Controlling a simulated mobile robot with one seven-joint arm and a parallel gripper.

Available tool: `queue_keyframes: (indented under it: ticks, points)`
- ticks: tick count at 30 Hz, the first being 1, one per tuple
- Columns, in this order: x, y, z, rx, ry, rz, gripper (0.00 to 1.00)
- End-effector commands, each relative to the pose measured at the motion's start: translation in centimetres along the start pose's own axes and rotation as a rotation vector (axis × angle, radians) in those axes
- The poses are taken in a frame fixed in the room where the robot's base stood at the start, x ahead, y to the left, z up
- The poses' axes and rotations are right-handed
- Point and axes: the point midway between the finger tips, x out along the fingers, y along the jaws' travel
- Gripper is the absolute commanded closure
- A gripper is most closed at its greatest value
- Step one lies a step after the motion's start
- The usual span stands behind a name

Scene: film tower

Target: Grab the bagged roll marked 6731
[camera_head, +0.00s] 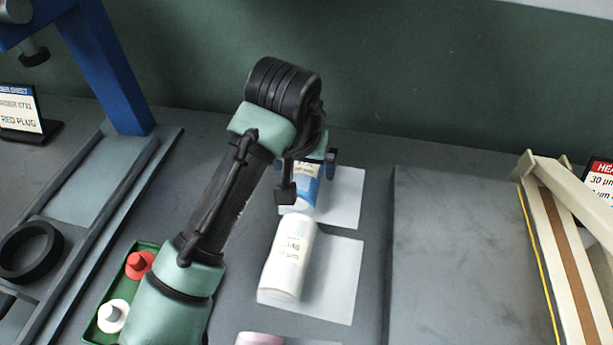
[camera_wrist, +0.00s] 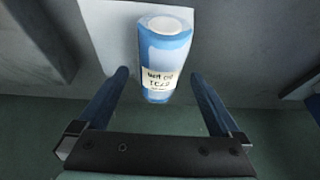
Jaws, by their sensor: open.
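A blue bagged roll (camera_head: 304,191) with a pale label lies on a white sheet (camera_head: 345,190), partly hidden behind my gripper (camera_head: 308,174). In the wrist view the blue roll (camera_wrist: 163,58) has a white end, and its label is upside down and too blurred to read surely. My gripper (camera_wrist: 160,77) is open, with one finger on each side of the roll and a visible gap to both. Nothing is held.
A white roll (camera_head: 290,260) lies on another sheet nearer, and a pink roll (camera_head: 260,339) shows at the bottom edge. A green tray (camera_head: 92,333) holds red and white plugs. A blue-posted stand (camera_head: 105,65) is left; a grey slab (camera_head: 460,260) and cream-framed device (camera_head: 575,245) are right.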

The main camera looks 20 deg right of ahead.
Motion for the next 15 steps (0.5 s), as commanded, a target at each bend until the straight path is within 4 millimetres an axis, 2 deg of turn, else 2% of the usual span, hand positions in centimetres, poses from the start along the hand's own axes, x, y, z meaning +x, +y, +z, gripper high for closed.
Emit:
queue_keyframes:
  ticks: [3,6,15]
  points:
    - [2.0,-0.1,0.0,-0.001,-0.003,-0.002,0.00]
    - [3.1,-0.1,0.0,-0.001,-0.002,-0.001,0.00]
    - [3.5,0.0,-0.1,0.000,0.000,-0.001,0.02]
